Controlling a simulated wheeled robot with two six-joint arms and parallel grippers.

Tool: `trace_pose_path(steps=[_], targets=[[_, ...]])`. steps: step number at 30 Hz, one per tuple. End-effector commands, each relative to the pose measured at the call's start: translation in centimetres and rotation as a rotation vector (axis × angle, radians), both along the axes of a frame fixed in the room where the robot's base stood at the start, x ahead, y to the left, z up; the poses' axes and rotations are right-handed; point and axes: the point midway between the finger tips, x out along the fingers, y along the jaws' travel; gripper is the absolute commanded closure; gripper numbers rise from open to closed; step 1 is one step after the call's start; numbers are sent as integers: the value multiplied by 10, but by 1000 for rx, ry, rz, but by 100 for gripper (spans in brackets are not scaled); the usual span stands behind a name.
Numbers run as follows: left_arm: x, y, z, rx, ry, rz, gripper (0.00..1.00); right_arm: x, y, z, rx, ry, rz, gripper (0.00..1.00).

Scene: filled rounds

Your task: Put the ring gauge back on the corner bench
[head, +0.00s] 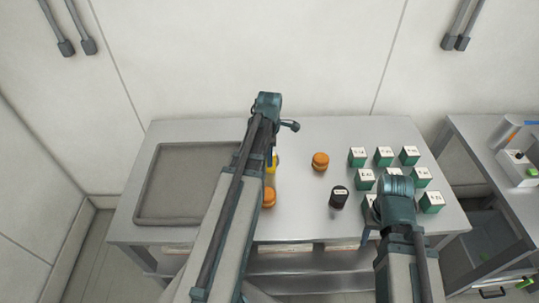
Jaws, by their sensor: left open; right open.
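I cannot make out a ring gauge for certain. On the bench (310,220) ahead, two orange round pieces (320,161) show, one right of my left arm and one (269,198) at its edge. A yellow item (275,161) is partly hidden by that arm. A black cylinder with a white label (338,198) stands at the middle right. My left gripper (272,158) is open, mostly hidden behind its arm, near the yellow item. My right gripper (370,227) is open, mostly hidden by its wrist, over the front right of the bench near the green blocks.
Several green blocks with white labelled tops (384,155) stand at the right of the bench. A grey empty tray (185,184) lies at the left. A second bench (484,150) with devices is at the far right. White walls stand behind.

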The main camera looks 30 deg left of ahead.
Motion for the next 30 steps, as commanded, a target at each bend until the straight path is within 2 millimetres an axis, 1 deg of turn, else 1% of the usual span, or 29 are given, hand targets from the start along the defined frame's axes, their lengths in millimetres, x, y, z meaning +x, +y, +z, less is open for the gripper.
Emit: trace_pose_path(steps=[5,11,17,30], targets=[[0,0,2,0,0,0,46,0,0,2,0,0,0,50],[0,0,15,0,0,0,46,0,0,15,0,0,0,50],[0,0,40,0,0,0,46,0,0,40,0,0,1,50],[0,0,106,0,0,0,46,0,0,106,1,0,-4,50]])
